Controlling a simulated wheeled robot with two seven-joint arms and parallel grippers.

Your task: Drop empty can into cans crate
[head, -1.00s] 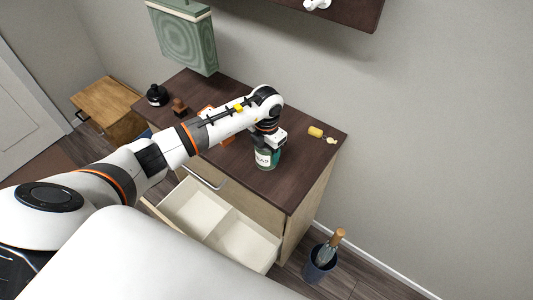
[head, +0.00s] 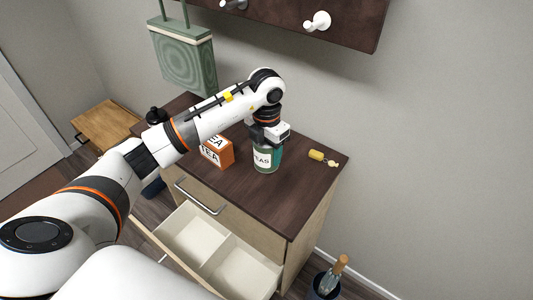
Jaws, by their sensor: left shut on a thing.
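A green can (head: 264,160) with a white label ending in "EAS" shows over the dark cabinet top in the head view. My left gripper (head: 267,140) reaches down from above and is shut on the can's upper part, which hides its top. The can is upright; I cannot tell clearly how far its base is above the surface. My right gripper is out of view. I cannot make out a cans crate in this view.
The cabinet (head: 310,185) has an open drawer (head: 212,262) with two empty compartments. An orange tea box (head: 218,151) is left of the can, and a yellow item (head: 316,155) right. A dark bin (head: 322,283) holding a bottle (head: 331,275) stands on the floor.

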